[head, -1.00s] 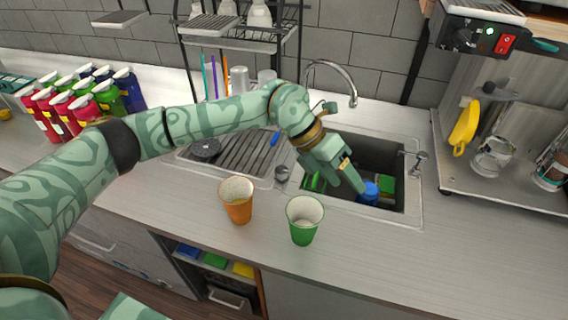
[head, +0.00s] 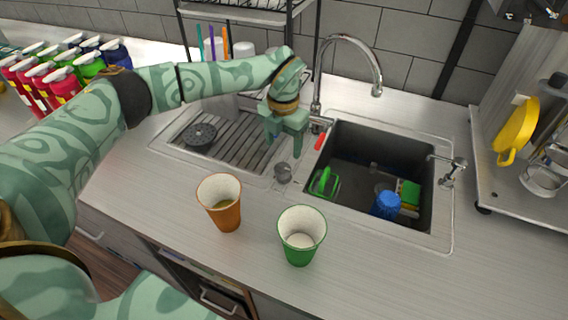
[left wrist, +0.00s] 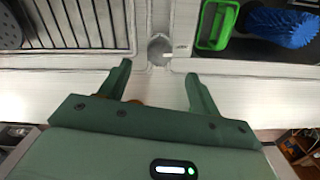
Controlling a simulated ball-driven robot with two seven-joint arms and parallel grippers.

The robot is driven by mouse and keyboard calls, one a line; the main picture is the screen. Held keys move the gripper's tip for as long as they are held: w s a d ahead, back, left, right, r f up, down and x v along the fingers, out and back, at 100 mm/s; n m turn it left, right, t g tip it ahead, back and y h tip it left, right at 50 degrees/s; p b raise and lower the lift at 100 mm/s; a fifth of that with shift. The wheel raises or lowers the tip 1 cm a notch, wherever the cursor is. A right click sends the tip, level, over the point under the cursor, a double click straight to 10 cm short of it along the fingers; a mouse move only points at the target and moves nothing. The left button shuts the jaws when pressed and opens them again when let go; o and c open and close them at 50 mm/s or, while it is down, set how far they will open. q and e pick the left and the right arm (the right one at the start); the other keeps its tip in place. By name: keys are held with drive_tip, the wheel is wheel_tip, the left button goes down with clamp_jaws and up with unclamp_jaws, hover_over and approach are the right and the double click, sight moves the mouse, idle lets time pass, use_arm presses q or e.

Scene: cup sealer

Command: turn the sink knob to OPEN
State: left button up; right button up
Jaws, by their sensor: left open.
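A small grey knob (head: 283,172) stands on the sink's front rim between the drainboard and the basin. In the left wrist view the knob (left wrist: 160,48) lies just beyond the gap between my fingers, with a pale lever or mark on its right. My left gripper (head: 283,150) is open and empty, pointing down just behind and above the knob in the head view. Its two fingers (left wrist: 158,76) are spread, and I see no contact with the knob. The sink basin (head: 350,170) holds a green item and a blue item. My right gripper is not in view.
An orange cup (head: 220,205) and a green cup (head: 300,238) stand on the counter in front of the sink. The curved tap (head: 345,40) rises behind the basin, with a red-tipped handle (head: 320,142). Bottles crowd the left. The counter at right front is clear.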

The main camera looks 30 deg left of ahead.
sight(283, 167)
use_arm(q)
wheel_tip(283, 167, down, 7)
drive_tip(key=shift+s+r+b, duration=0.15)
drive_tip(key=shift+b, duration=0.15)
drive_tip(key=shift+f, duration=0.55)
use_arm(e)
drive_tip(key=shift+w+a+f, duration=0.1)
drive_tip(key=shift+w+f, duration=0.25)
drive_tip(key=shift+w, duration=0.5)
use_arm(q)
drive_tip(key=c, duration=1)
